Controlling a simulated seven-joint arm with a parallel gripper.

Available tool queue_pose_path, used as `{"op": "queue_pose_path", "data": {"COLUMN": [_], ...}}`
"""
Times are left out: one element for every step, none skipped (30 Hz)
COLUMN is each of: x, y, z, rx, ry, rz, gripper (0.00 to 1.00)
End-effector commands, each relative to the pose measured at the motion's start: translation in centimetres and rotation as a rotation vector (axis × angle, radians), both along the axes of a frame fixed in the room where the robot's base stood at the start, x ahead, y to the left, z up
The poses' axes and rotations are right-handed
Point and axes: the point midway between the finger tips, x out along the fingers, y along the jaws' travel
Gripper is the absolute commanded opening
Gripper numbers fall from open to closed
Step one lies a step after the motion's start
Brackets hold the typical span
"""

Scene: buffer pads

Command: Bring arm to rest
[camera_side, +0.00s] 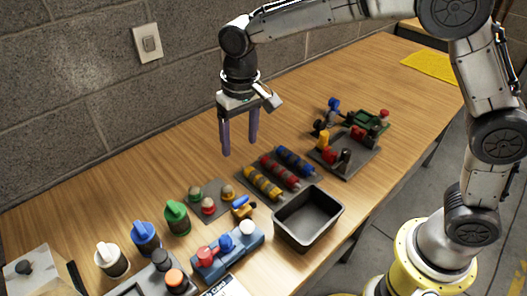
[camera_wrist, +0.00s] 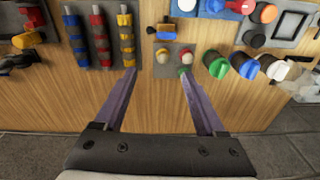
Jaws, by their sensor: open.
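My gripper (camera_side: 239,147) hangs above the wooden table (camera_side: 130,185), fingers pointing down and apart. It is open and nothing is between the fingers. In the wrist view the two purple fingers of my gripper (camera_wrist: 157,72) are spread wide over bare wood. Their tips show near a small grey pad (camera_wrist: 172,72) with red, green and yellow knobs, which lies below and in front of my gripper in the side view.
A rack of blue, red and yellow striped rods (camera_side: 280,172) lies beside an empty black bin (camera_side: 308,218). Several coloured knobs, including a green one (camera_side: 176,217), stand at the front left. A grey tray (camera_side: 345,155) of parts lies right. The table's back left is clear, before a block wall (camera_side: 90,80).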

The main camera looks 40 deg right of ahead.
Motion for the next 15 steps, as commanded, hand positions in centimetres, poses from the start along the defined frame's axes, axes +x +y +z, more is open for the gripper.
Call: {"op": "queue_pose_path", "data": {"x": [-0.1, -0.5, -1.1, -1.7, -2.4, -3.4, -4.2, -5.1, -6.4, -7.3, -8.4, -9.7, -10.8, -11.9, -13.4], "y": [-1.4, -2.2, -3.5, -4.4, -5.4, -6.6, -7.5, -8.4, -9.5, -10.3, -11.0, -12.0, -12.6, -13.3, -14.0], "z": [2.3, 3.5, 5.0, 6.2, 7.2, 8.5, 9.3, 10.0, 10.9, 11.4, 11.9, 12.5, 12.8, 13.0, 13.2], "rx": [0.016, 0.023, 0.032, 0.039, 0.045, 0.051, 0.054, 0.058, 0.061, 0.062, 0.063, 0.063, 0.062, 0.061, 0.057], "ry": [-0.04, -0.059, -0.087, -0.107, -0.128, -0.154, -0.173, -0.192, -0.215, -0.233, -0.251, -0.276, -0.294, -0.311, -0.334], "rz": [-0.026, -0.042, -0.063, -0.079, -0.093, -0.106, -0.115, -0.123, -0.131, -0.137, -0.14, -0.146, -0.146, -0.149, -0.149], "gripper": [0.72, 0.72, 0.72, 0.72, 0.72, 0.72, 0.72, 0.72, 0.72, 0.72, 0.72, 0.72, 0.72, 0.72, 0.72]}}
